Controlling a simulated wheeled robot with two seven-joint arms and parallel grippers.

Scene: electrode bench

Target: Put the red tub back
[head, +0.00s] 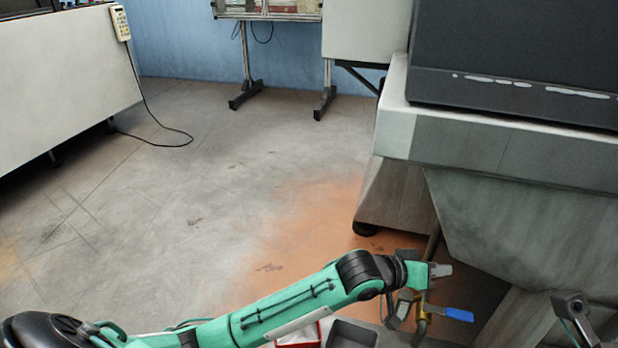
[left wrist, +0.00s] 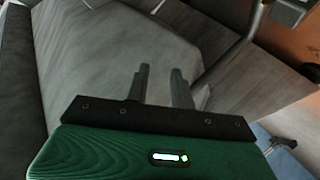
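The red tub (head: 312,331) shows only in part at the bottom edge of the head view, with a pale inside; my left arm passes over it and hides some of it. My left gripper (head: 442,270) is up and to the right of the tub, apart from it, pointing right. In the left wrist view its two dark fingers (left wrist: 160,80) stand apart with nothing between them. My right gripper's fingers do not show.
A dark grey tub (head: 352,334) is right beside the red one. A blue-handled valve (head: 458,314) on a brass pipe is just below my left gripper. A large grey hopper-like machine (head: 520,210) stands at right. Open floor (head: 180,210) lies at left.

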